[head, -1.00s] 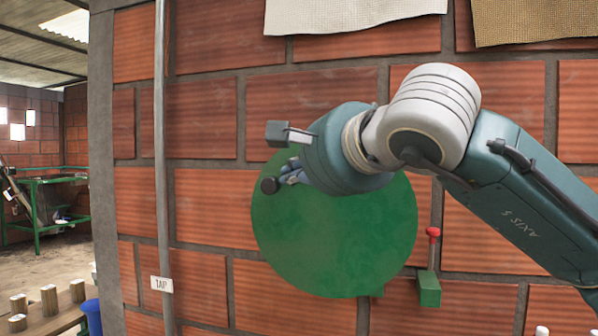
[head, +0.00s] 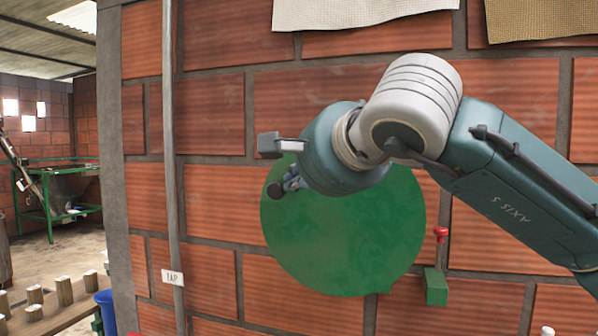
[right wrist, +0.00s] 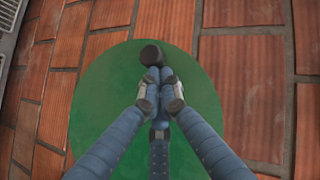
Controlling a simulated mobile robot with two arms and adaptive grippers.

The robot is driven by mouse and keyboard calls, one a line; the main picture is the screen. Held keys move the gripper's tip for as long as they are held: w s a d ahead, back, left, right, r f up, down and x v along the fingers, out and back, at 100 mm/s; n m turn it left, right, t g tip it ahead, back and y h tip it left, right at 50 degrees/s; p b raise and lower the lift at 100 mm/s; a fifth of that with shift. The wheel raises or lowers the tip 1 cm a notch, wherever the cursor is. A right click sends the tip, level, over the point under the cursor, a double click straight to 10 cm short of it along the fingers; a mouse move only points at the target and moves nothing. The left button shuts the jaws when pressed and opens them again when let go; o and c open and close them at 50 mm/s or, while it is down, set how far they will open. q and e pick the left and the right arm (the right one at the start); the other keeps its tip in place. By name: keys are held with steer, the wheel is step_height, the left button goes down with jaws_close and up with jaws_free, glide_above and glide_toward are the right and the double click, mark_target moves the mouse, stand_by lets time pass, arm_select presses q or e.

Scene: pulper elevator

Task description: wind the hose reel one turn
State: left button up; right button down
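The hose reel shows as a large flat green disc (head: 345,235) on the brick wall; it also fills the middle of the right wrist view (right wrist: 100,120). A black knob (head: 275,190) stands out near the disc's upper left edge. My right gripper (head: 291,182) is right beside the knob, reaching in from the right. In the right wrist view my blue fingers (right wrist: 160,78) are drawn together, with the tips against or just short of the black knob (right wrist: 151,54). I see nothing clearly between them. My left gripper is out of view.
A grey pipe (head: 170,120) with a TAP sign (head: 172,277) runs down the wall at left. A green box (head: 436,287) with a red-topped lever (head: 441,234) sits right of the disc. Below left are wooden posts (head: 64,291) and a blue bucket (head: 105,310).

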mark_target(282, 197)
steer(key=a+f+n+h+p, duration=0.1)
steer(key=p, duration=0.1)
steer(key=a+f+n+g+h+p, duration=0.1)
steer(key=p, duration=0.2)
steer(key=shift+w+a+f+g, duration=0.1)
steer(key=shift+w+f+g, duration=0.1)
steer(key=shift+w+g, duration=0.1)
steer(key=shift+f+h, duration=0.25)
steer(key=shift+h, duration=0.05)
